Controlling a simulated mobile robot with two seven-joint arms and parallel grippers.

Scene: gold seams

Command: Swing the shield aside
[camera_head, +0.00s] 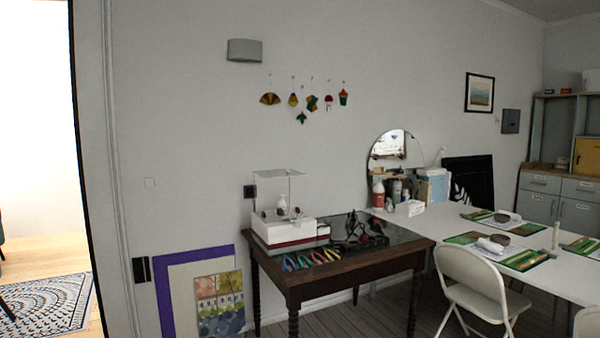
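A clear flat panel (279,173) on thin uprights, which looks like the shield, stands at the back left of a small dark wooden table (345,277). It is above a white and dark red box-like base (285,236). A small white object and a few small dark items sit on that base, under the panel. The panel is small and see-through at this distance, so its hinge or pivot cannot be made out. Neither of my grippers is in view.
Several coloured pliers (311,260) lie along the table's front edge, with black tools behind them. A long white table (450,222) and a folding chair (473,282) stand to the right. Framed boards (205,290) lean left of the wooden table. Floor shows in front.

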